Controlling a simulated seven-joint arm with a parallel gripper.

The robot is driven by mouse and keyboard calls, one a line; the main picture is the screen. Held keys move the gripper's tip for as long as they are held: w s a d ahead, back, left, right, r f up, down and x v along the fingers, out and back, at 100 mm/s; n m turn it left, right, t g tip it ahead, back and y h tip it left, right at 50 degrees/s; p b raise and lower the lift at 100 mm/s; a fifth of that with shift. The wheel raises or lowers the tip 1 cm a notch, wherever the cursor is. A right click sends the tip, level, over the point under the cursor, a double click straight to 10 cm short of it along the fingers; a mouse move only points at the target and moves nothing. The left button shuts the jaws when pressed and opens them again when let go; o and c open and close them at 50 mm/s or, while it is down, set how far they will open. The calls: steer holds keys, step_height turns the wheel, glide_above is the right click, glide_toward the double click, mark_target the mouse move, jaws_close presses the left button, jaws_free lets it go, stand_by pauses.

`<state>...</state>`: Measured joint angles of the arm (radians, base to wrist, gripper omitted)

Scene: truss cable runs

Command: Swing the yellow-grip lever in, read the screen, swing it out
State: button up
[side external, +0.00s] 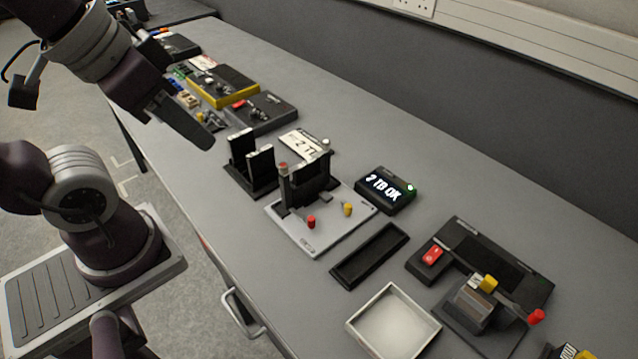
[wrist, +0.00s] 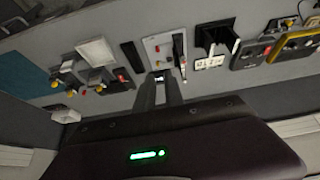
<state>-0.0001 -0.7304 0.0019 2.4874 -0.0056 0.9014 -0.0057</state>
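A light grey plate (side external: 296,240) carries a black upright fixture (side external: 308,180), a yellow grip (side external: 348,209) and a red grip (side external: 311,222). The yellow grip stands at the plate's right side, apart from the fixture. Behind the plate, a small black screen (side external: 387,190) is lit and reads "2 TB OK", with a green light at its corner. My gripper (side external: 208,143) is in the air left of the plate, touching nothing. In the wrist view my gripper (wrist: 160,76) shows two fingers with a narrow empty gap, and the plate (wrist: 151,42) lies beyond them.
A black slotted stand (side external: 250,165) and a white label card (side external: 303,143) are left of the plate. A black tray (side external: 370,255), a white tray (side external: 393,322) and a second lever unit (side external: 480,305) with yellow and red grips are right. Several devices line the far left.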

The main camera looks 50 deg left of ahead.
steer(key=o, duration=0.4)
steer(key=w+n+g+h, duration=0.1)
steer(key=w+g, duration=0.1)
steer(key=w, duration=0.4)
steer(key=shift+d+r+n, duration=0.4)
steer(key=shift+d+r, duration=0.05)
steer(key=n+g+h, duration=0.2)
steer(key=n+g, duration=0.4)
steer(key=n, duration=0.2)
glide_above(348, 204)
steer(key=w+a, duration=0.1)
steer(key=a, duration=0.1)
step_height(348, 204, down, 21)
steer(key=shift+n+h, duration=0.3)
steer(key=shift+n, duration=0.3)
steer(key=f, duration=0.4)
steer(key=shift+w+a, duration=0.15)
steer(key=shift+w, duration=0.2)
steer(key=x, duration=0.7)
jaws_close()
